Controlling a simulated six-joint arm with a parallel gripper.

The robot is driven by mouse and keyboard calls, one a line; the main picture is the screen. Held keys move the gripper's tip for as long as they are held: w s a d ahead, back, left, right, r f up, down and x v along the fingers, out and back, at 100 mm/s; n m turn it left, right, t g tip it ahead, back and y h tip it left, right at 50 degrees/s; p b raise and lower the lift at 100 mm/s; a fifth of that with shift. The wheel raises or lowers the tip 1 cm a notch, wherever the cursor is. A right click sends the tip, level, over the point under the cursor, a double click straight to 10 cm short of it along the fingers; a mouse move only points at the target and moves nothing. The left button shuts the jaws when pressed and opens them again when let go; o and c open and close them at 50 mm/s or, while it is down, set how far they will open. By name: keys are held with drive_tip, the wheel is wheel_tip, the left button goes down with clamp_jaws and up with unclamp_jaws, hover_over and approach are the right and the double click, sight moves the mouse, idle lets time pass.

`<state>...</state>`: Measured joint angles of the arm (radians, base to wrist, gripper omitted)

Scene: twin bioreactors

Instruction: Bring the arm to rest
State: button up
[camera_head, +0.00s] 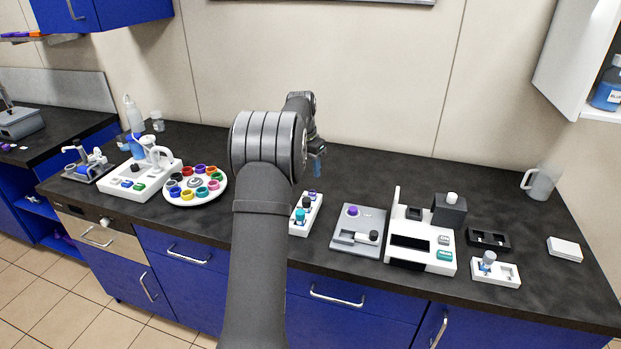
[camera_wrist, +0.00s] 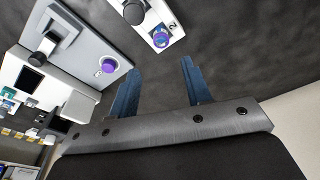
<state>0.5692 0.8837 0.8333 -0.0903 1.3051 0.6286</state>
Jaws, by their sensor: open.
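My gripper (camera_wrist: 159,85) shows in the wrist view with its two blue fingers apart and nothing between them. In the head view my gripper (camera_head: 317,165) hangs above the back middle of the dark bench, small and partly hidden by my own arm. My arm reaches up from the bottom middle and bends over the bench. In the wrist view, dark bench top shows beyond the fingertips, and the fingers appear clear of the devices.
Below and right are a white vial rack (camera_head: 305,215), a grey device with a purple knob (camera_head: 358,231), a white instrument (camera_head: 420,250) and a small white holder (camera_head: 496,272). A round carousel of coloured pots (camera_head: 195,186) stands left. A mug (camera_head: 541,183) stands far right.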

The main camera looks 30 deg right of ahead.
sight(312, 191)
drive_tip(key=shift+r, duration=0.45)
drive_tip(key=shift+f, duration=0.15)
drive_tip(key=f, duration=0.3)
drive_tip(key=d+f, duration=0.1)
drive_tip(key=f, duration=0.6)
drive_tip(key=shift+w+d, duration=0.15)
drive_tip(key=shift+w, duration=0.15)
wheel_tip(312, 191, up, 7)
drive_tip(key=shift+s+a+f, duration=0.2)
drive_tip(key=shift+a, duration=0.25)
idle(0.4)
drive_tip(key=shift+w+d+f, duration=0.1)
drive_tip(key=shift+d+f, duration=0.05)
drive_tip(key=shift+f, duration=0.95)
drive_tip(key=shift+w+d+f, duration=0.1)
drive_tip(key=shift+d+f, duration=0.05)
drive_tip(key=shift+f, duration=0.95)
drive_tip(key=shift+d+f, duration=0.15)
drive_tip(key=shift+f, duration=0.95)
